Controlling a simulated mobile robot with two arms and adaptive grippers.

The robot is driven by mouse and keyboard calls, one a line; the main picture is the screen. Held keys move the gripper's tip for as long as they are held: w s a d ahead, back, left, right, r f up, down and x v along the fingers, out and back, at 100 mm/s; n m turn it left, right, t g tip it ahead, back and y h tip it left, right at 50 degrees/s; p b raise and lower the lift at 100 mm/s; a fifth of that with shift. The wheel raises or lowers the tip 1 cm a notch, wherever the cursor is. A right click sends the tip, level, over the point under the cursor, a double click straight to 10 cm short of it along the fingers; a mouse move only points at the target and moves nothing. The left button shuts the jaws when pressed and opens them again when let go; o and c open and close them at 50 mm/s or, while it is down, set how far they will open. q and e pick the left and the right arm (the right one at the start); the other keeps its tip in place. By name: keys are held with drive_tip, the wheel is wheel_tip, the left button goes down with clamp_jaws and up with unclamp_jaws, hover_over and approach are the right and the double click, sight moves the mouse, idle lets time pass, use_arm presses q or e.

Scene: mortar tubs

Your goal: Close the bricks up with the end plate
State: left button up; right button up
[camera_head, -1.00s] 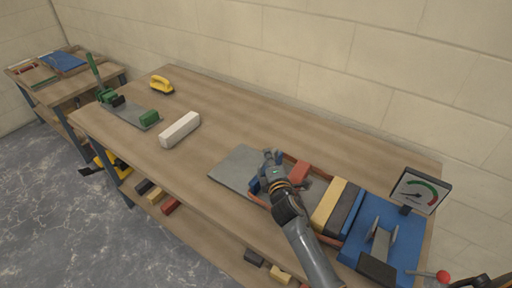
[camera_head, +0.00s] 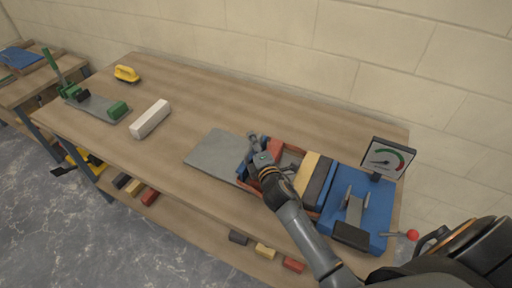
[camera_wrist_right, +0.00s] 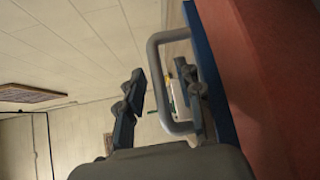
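The blue end plate (camera_head: 242,173) with its grey handle (camera_wrist_right: 156,85) stands at the left end of the red-edged brick bed. My right gripper (camera_head: 254,140) is at this plate. In the wrist view my right gripper (camera_wrist_right: 160,80) has its fingers apart on either side of the handle bar, with a gap at the left finger. A red brick (camera_head: 274,149) lies just beyond the plate; its red face (camera_wrist_right: 275,80) fills the wrist view's right side. A yellow brick (camera_head: 307,172) and a dark brick (camera_head: 319,181) stand farther right, past a gap. My left gripper is not in view.
The blue press unit (camera_head: 372,225) with a dial gauge (camera_head: 387,158) and red-knobbed lever (camera_head: 412,235) stands at the bench's right end. A grey sheet (camera_head: 215,153), white block (camera_head: 150,118), green tool (camera_head: 95,100) and yellow-handled float (camera_head: 127,74) lie left. The bench middle is clear.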

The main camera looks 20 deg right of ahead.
drive_tip(key=s+a+r, duration=0.1)
drive_tip(key=s, duration=1)
drive_tip(key=shift+s+a+r, duration=0.25)
drive_tip(key=shift+s, duration=0.15)
